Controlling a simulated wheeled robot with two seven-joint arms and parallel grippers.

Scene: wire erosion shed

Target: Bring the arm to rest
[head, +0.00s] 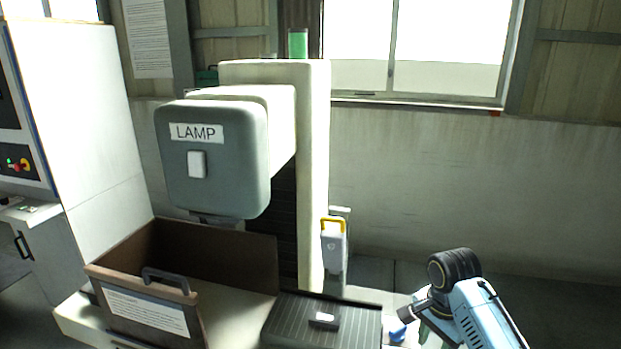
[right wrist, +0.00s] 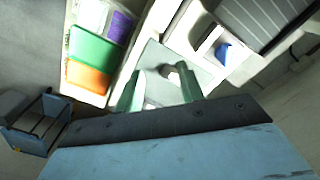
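My right arm, light blue with a black joint, comes in at the lower right of the head view. Its gripper is mostly hidden or cut off there. In the right wrist view my right gripper (right wrist: 160,88) shows two green fingertips set apart, with no object clearly held between them. Beneath them is a grey surface (right wrist: 155,60) with a small pale knob-like part; I cannot tell how far below it is. My left gripper and arm are not in view.
A machine with a grey LAMP head (head: 212,160) stands at centre left, above an open brown box (head: 215,252). A ribbed dark case (head: 320,322) and a blue item (head: 397,331) lie near my right arm. Coloured bins (right wrist: 90,50) show in the right wrist view.

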